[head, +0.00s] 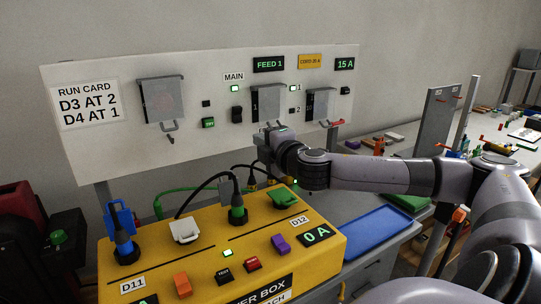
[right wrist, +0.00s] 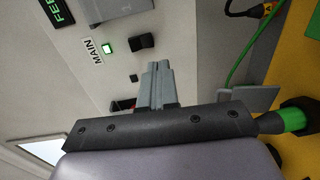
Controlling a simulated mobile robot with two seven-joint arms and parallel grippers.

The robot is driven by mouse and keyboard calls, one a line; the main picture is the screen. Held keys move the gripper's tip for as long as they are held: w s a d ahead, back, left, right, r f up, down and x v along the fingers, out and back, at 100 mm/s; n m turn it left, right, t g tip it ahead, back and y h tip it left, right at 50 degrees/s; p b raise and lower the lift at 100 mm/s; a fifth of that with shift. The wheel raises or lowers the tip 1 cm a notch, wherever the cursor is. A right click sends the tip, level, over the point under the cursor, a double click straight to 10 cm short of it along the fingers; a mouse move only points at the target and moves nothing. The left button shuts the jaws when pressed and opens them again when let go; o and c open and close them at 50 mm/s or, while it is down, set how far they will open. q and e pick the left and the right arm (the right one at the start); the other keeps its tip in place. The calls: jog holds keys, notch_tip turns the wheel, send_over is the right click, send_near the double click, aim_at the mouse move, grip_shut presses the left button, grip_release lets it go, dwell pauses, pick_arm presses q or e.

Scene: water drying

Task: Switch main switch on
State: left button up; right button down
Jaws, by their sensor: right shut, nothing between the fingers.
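The main switch is a black rocker (head: 237,114) on the white panel (head: 205,150), below the MAIN label (head: 234,76). A small lamp (head: 235,88) between label and rocker is lit green. The rocker also shows in the right wrist view (right wrist: 142,42). My right gripper (head: 266,133) is in front of the panel, to the right of and a little lower than the rocker. In the right wrist view its fingers (right wrist: 158,68) are shut and empty, with the rocker just beyond their tips. Contact cannot be told. My left gripper is not in view.
A yellow power box (head: 195,257) with plugs, cables and a green 0 A display (head: 317,234) stands below the panel. Clear-covered switches (head: 160,100) flank the rocker. A blue tray (head: 365,233) lies to the right. A run card (head: 86,103) hangs at the left.

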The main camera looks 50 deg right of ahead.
jog(key=shift+f+b+v, duration=0.2)
jog(key=shift+b+v, duration=0.15)
jog(key=shift+v, duration=0.55)
jog(key=shift+f+b+v, duration=0.25)
jog(key=shift+b+v, duration=0.05)
jog(key=shift+v, duration=0.65)
jog(key=shift+a, duration=0.1)
